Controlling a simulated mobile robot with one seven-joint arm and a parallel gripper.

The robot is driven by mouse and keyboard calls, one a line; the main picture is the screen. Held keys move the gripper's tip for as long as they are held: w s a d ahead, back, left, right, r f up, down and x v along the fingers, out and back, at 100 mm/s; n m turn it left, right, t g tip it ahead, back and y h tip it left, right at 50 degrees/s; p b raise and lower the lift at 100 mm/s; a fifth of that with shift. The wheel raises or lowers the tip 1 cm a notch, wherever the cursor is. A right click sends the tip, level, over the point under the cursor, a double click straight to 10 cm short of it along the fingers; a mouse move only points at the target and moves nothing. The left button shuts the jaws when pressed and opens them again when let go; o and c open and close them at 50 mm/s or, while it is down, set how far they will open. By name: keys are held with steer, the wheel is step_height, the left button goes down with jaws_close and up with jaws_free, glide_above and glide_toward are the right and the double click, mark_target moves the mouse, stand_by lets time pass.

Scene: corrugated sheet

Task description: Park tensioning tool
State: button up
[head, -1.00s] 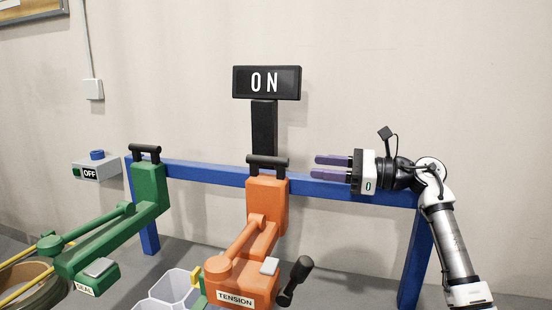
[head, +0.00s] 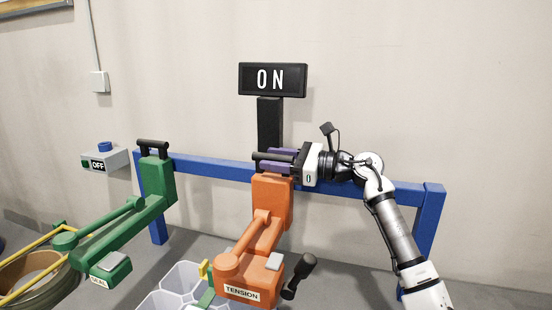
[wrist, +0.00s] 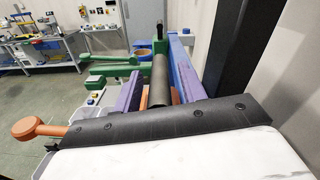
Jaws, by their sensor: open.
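The orange tensioning tool (head: 272,205), labelled TENSION, hangs at the blue rail (head: 213,168) below a black ON sign (head: 257,79). A black bar handle (head: 268,156) tops it, and a black-knobbed lever (head: 300,275) sticks out at its lower right. My gripper (head: 272,160) comes from the right at the handle, its purple fingers level. In the wrist view the handle (wrist: 160,82) lies lengthwise between the two open fingers, with a gap visible on the right side. Contact on the left side cannot be told. The tool's lower body is mostly hidden there.
A green SEAL tool (head: 150,210) hangs on the rail to the left. Beyond it is a grey box with a blue button, marked OFF (head: 104,160). Grey bins (head: 180,282) stand below, left of the orange tool. A black post (head: 269,123) rises behind the handle.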

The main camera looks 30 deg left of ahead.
steer(key=shift+c, duration=0.3)
jaws_close()
steer(key=shift+d, duration=0.1)
steer(key=shift+w+d+f, duration=0.1)
steer(key=shift+w+d, duration=0.05)
steer(key=shift+d, duration=0.15)
steer(key=b+v, duration=0.4)
steer(key=v, duration=1.4)
steer(key=shift+d, duration=0.25)
